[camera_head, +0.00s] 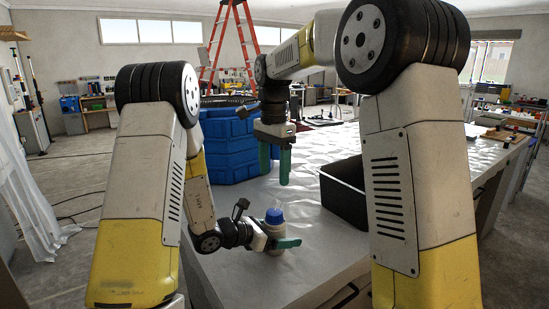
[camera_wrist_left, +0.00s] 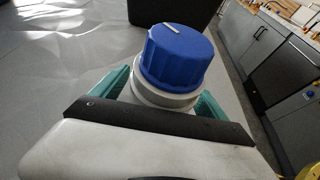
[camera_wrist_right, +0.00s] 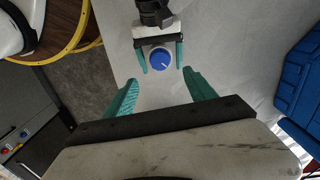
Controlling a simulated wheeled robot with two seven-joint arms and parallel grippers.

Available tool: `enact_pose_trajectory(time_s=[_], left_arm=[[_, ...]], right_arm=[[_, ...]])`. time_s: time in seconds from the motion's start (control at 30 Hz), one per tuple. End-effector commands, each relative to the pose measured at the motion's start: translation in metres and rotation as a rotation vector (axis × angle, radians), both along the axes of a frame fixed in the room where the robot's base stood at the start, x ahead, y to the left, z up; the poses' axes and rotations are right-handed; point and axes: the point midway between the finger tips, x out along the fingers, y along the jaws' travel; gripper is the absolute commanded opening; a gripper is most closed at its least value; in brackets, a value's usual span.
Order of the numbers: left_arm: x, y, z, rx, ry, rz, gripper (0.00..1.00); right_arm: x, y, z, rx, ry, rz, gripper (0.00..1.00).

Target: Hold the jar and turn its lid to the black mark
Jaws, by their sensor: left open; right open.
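The jar (camera_head: 274,229) is pale with a ribbed blue lid (camera_head: 274,215) and stands upright on the grey table. A white line shows on the lid's top (camera_wrist_left: 178,60) in the left wrist view. I cannot make out a black mark on the jar. My left gripper (camera_head: 281,243) is open, low at the table, with a teal finger on each side of the jar; whether they touch it is unclear. In the right wrist view the lid (camera_wrist_right: 160,59) lies beyond my right gripper (camera_wrist_right: 160,80), which is open, empty and pointing down above the jar.
A black open bin (camera_head: 343,197) stands on the table right of the jar. A large blue ribbed container (camera_head: 228,150) is behind, on the left. The table (camera_head: 320,250) is bare around the jar. An orange ladder (camera_head: 213,50) stands in the background.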

Motion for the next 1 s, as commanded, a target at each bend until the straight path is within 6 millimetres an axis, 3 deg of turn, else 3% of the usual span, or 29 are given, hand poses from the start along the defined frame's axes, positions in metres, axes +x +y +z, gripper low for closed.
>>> enact_pose_trajectory(time_s=[0.17,0.5,0.7,0.87,1.0], left_arm=[[-0.005,0.010,0.005,-0.001,-0.001,0.003,0.84],[-0.040,0.064,0.032,0.000,-0.001,0.005,0.84],[-0.056,0.086,0.043,-0.001,0.000,0.002,0.84],[-0.065,0.088,0.052,0.011,-0.021,-0.031,0.84],[-0.089,0.071,0.081,0.084,-0.128,-0.195,0.84]], right_arm=[[0.000,0.000,0.000,0.000,0.000,0.000,0.64],[0.000,0.000,0.000,0.000,0.000,0.000,0.64],[0.000,0.000,0.000,0.000,0.000,0.000,0.64],[-0.003,-0.005,0.003,0.010,-0.007,0.012,0.64],[-0.019,-0.028,0.013,0.054,-0.043,0.087,0.64]])
